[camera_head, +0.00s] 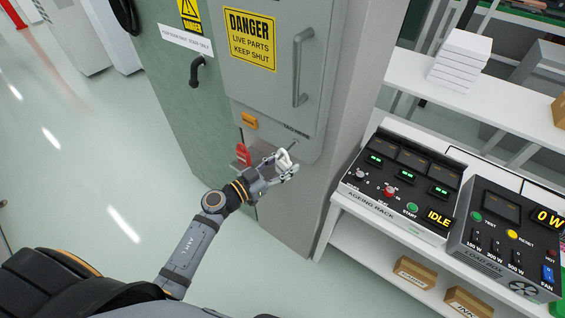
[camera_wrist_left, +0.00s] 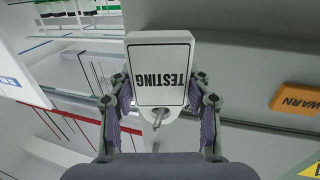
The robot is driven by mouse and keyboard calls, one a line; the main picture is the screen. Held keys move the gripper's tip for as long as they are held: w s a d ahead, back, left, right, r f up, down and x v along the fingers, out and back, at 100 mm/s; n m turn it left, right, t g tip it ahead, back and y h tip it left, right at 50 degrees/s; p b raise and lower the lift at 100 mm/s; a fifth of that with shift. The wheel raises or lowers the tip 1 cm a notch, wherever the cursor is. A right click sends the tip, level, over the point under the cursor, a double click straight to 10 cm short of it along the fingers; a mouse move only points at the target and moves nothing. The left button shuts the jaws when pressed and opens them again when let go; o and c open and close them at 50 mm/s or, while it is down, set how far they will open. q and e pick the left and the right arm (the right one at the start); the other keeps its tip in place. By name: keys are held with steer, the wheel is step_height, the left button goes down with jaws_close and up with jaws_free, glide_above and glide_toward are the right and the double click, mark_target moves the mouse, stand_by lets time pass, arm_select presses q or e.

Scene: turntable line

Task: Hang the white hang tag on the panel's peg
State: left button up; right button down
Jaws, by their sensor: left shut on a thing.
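My left gripper (camera_head: 283,168) is shut on the white hang tag (camera_head: 284,161), just in front of the lower part of the grey panel (camera_head: 283,88). In the left wrist view the tag (camera_wrist_left: 160,68) reads TESTING upside down, between the two fingers (camera_wrist_left: 160,115). Its narrow end points down in that picture. A thin metal peg (camera_wrist_left: 158,118) shows at that narrow end, around the hole; I cannot tell whether it passes through. In the head view a peg (camera_head: 292,143) shows just above the tag. My right gripper is not in view.
An orange WARN tag (camera_head: 249,120) and a red tag (camera_head: 242,155) are on the cabinet left of my gripper. A door handle (camera_head: 299,68) juts out above. A bench with the ageing rack (camera_head: 395,205) and load box (camera_head: 492,260) stands at right. The left floor is clear.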

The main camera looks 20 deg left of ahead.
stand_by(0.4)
arm_select(q)
steer(key=o, duration=1.2)
steer(key=shift+o, duration=0.2)
steer(key=v, duration=1.2)
